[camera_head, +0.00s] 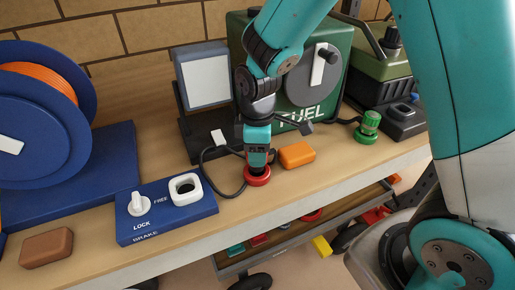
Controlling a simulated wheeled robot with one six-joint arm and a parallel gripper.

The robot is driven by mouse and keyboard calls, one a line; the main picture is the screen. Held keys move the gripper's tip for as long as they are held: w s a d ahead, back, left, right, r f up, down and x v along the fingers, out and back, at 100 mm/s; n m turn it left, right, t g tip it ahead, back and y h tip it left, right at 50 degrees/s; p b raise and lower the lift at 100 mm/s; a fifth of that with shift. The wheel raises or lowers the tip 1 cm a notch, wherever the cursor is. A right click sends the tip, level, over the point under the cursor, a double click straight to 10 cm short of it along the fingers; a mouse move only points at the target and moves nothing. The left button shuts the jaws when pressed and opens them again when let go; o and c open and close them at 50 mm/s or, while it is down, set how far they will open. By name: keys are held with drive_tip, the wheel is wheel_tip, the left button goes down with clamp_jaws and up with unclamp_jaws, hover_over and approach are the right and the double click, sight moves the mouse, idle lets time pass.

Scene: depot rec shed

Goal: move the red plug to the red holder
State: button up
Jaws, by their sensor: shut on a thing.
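My gripper (257,157) points down over the bench, near its front edge, and is shut on the red plug (258,170). The fingers cover most of the plug. A round, wide red part shows right below the fingertips, at the bench top. I cannot tell whether this is the plug's own base or the red holder under it. A black cable loops on the bench just left of the red part. No separate red holder can be made out elsewhere on the bench.
An orange block (297,154) lies close right of my gripper. A blue brake panel (150,228) with a white knob and white ring is to the left. A green plug-like piece (369,126) stands right. Behind are a grey panel (205,78) and the green FUEL unit (335,85).

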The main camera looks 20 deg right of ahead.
drive_tip(key=shift+f+b, duration=0.8)
drive_tip(key=shift+f, duration=0.5)
drive_tip(key=o, duration=1)
wheel_tip(320, 180, up, 18)
drive_tip(key=f+b, duration=0.1)
drive_tip(key=s+a+m+y, duration=0.2)
drive_tip(key=s, duration=0.7)
drive_tip(key=s+a+f+m+y, duration=0.1)
drive_tip(key=s+a+m+y, duration=0.1)
drive_tip(key=s, duration=0.7)
drive_tip(key=shift+s+a+m, duration=0.25)
drive_tip(key=shift+a+m, duration=0.2)
drive_tip(key=shift+m, duration=0.35)
